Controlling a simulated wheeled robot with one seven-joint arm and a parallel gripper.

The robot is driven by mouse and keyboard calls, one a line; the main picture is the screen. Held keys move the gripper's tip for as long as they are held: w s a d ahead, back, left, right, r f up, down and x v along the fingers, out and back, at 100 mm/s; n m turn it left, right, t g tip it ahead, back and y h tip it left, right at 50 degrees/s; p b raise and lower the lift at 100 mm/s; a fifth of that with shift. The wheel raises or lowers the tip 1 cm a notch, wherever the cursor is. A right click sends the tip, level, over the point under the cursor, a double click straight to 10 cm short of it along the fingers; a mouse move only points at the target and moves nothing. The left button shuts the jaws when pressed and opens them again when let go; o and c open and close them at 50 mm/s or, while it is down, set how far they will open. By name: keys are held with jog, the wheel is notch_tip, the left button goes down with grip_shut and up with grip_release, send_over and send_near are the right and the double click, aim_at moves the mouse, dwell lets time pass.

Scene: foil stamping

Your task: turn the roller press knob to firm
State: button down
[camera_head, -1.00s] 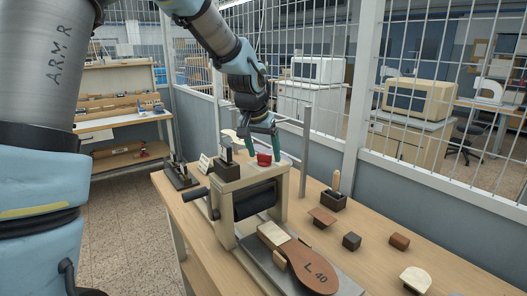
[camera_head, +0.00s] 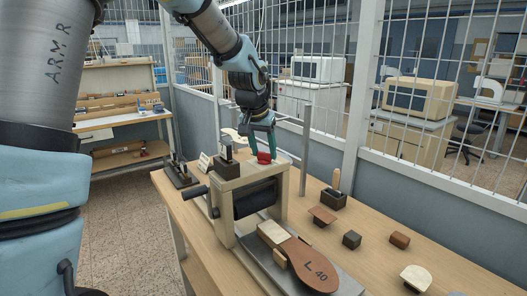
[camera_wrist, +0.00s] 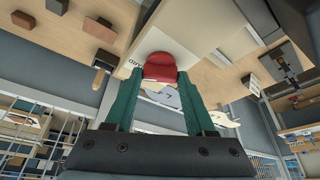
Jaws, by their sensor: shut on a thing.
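The roller press (camera_head: 228,231) is a cream frame with a dark roller (camera_head: 255,198) on the wooden bench. Its red knob (camera_head: 264,157) sits on the top plate at the right end; it also shows in the wrist view (camera_wrist: 160,66). My gripper (camera_head: 263,150) reaches down from above with its green fingers on either side of the knob, shut on it. In the wrist view my gripper's fingertips (camera_wrist: 158,73) flank the red knob. Dark lettering shows on the plate beside the knob, too small and partly hidden to read, so I cannot tell the setting.
A brown sole piece marked L 40 (camera_head: 312,270) lies on the press bed. Small blocks (camera_head: 351,240) lie to the right. A wire mesh partition (camera_head: 440,110) stands behind the bench.

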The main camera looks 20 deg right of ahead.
jog(key=shift+f+b, duration=0.15)
jog(key=shift+b, duration=0.2)
jog(key=n+b, duration=0.2)
jog(key=b, duration=0.1)
jog(key=shift+s+d+f+t, duration=0.1)
jog(key=shift+d+f+t, duration=0.05)
jog(key=shift+t, duration=0.25)
jog(key=n+y+b, duration=0.1)
jog(key=n+b, duration=0.2)
jog(key=n+y+b, duration=0.1)
jog(key=n+b, duration=0.1)
jog(key=n, duration=0.1)
jog(key=shift+d+r+t+y, duration=0.1)
jog(key=shift+r+t+y, duration=0.1)
jog(key=shift+t+y, duration=0.2)
jog(key=shift+r+n+y+b, duration=0.1)
jog(key=shift+n+y+b, duration=0.5)
jog(key=shift+n, duration=1.1)
jog(key=shift+c, duration=1.2)
grip_release()
